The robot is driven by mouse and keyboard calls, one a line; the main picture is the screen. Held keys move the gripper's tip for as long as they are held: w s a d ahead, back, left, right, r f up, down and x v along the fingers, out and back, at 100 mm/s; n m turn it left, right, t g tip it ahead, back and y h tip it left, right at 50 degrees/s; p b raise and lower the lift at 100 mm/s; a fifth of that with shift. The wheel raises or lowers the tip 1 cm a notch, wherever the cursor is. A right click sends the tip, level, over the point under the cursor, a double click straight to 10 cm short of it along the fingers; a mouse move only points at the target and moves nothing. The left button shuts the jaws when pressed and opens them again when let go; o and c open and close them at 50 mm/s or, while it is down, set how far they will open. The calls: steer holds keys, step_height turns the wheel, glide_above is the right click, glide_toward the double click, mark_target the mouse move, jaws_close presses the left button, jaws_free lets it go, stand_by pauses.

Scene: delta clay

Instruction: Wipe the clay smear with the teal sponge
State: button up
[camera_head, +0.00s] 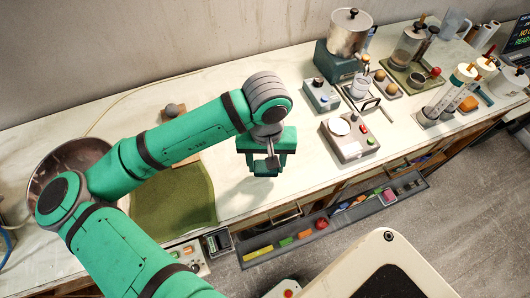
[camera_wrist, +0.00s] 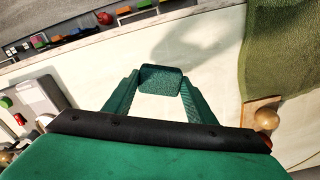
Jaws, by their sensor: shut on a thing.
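The teal sponge (camera_wrist: 161,79) sits between the fingertips of my gripper (camera_wrist: 160,84) in the wrist view. My gripper is shut on it. In the head view my gripper (camera_head: 266,172) is over the pale counter (camera_head: 300,190), right of the green mat, and a shadow falls on the counter nearby. The sponge is hard to make out from the gripper in the head view. Whether the sponge touches the counter is not clear. I cannot make out a clay smear in either view.
A green mat (camera_head: 178,203) and a metal bowl (camera_head: 72,160) lie left. A scale (camera_head: 348,138), a small grey box (camera_head: 321,95) and a pot (camera_head: 349,35) stand right. A tray of coloured pieces (camera_head: 330,222) runs along the front edge. The counter around my gripper is clear.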

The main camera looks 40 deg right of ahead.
steer(key=shift+w+r, duration=0.1)
steer(key=shift+r, duration=2.35)
steer(key=shift+s, duration=0.2)
